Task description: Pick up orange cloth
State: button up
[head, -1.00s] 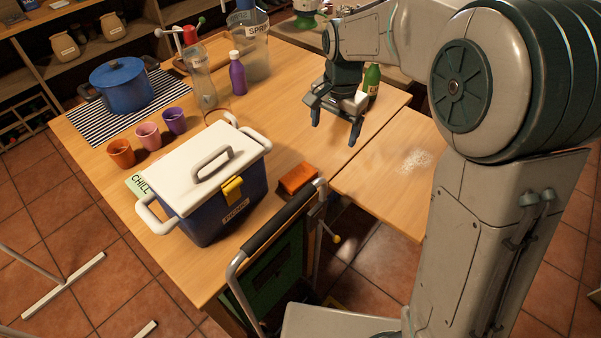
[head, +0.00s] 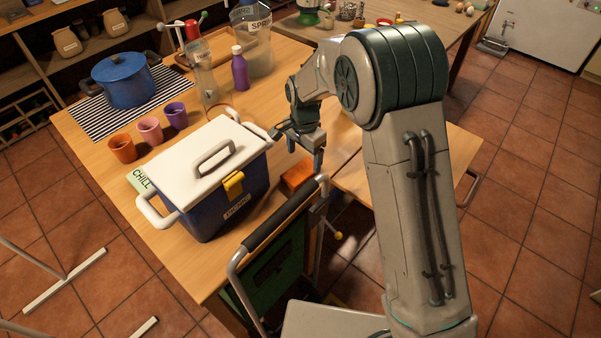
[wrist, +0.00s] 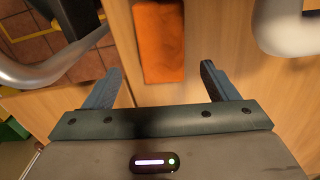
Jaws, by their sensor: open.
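The orange cloth (head: 297,176) is a folded block lying on the wooden table, just right of the cooler and near the table edge. In the wrist view the cloth (wrist: 159,42) lies ahead of the fingers, roughly between their lines. My gripper (head: 297,150) is open and empty, above and just behind the cloth in the head view. In the wrist view my gripper (wrist: 160,85) shows its two blue-grey fingers spread apart, not touching the cloth.
A blue cooler (head: 212,201) with a white lid stands close left of the cloth. A dark-gripped cart handle (head: 282,215) rises beside the table edge. Cups, a blue pot (head: 124,84) and a purple bottle (head: 239,70) stand farther back.

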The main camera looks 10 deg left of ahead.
aim_at(303, 169)
jog(key=shift+a+f+p, duration=0.15)
jog(key=shift+f+p, duration=0.4)
jog(key=shift+f, duration=2.05)
jog(key=c, duration=1.1)
